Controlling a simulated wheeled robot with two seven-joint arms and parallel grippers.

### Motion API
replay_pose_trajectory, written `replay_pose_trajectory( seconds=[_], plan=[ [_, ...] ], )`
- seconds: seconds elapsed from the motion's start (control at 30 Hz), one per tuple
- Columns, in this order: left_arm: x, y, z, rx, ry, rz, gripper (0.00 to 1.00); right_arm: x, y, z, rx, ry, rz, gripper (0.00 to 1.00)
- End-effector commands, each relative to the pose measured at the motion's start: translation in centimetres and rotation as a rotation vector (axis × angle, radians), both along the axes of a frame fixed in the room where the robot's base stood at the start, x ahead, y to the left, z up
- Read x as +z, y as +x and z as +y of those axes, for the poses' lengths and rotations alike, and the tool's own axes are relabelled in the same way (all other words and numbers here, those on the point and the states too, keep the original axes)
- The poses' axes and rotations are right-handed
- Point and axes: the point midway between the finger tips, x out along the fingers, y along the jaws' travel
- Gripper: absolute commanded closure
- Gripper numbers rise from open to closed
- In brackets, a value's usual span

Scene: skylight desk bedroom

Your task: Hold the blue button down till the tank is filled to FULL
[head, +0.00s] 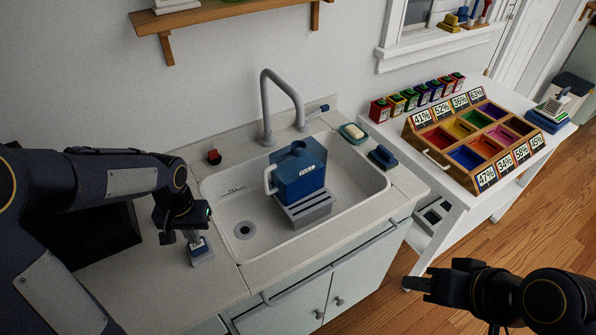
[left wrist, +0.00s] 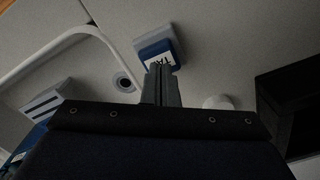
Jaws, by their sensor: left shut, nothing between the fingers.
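The blue button (head: 201,249) is on a small grey box with a white label, on the counter left of the sink. It also shows in the left wrist view (left wrist: 160,48), just beyond my fingertips. My left gripper (head: 190,236) is shut and empty, close above the button; I cannot tell whether it touches. The left wrist view shows its fingers (left wrist: 161,84) together. The blue tank (head: 298,177), with a grey handle and a FULL label, stands on a slotted grey stand under the faucet. Its water level cannot be made out. My right gripper (head: 416,284) is at lower right, away from the counter.
The white sink (head: 245,205) has a grey faucet (head: 266,100) behind it. A red knob (head: 213,156), a soap dish (head: 352,134) and a blue object (head: 382,157) are around its rim. A white table (head: 405,135) at right holds a wooden tray with percentage labels (head: 427,150).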

Motion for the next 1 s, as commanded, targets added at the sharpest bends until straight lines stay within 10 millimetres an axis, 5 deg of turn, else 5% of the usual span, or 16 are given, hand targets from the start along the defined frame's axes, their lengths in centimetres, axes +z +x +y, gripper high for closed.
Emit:
replay_pose_trajectory(
  seconds=[1.0],
  plan=[
    [-1.6,0.0,0.0,0.0,0.0,0.0,1.0,-1.3,0.0,0.0,0.0,0.0,0.0,0.65]
  ],
)
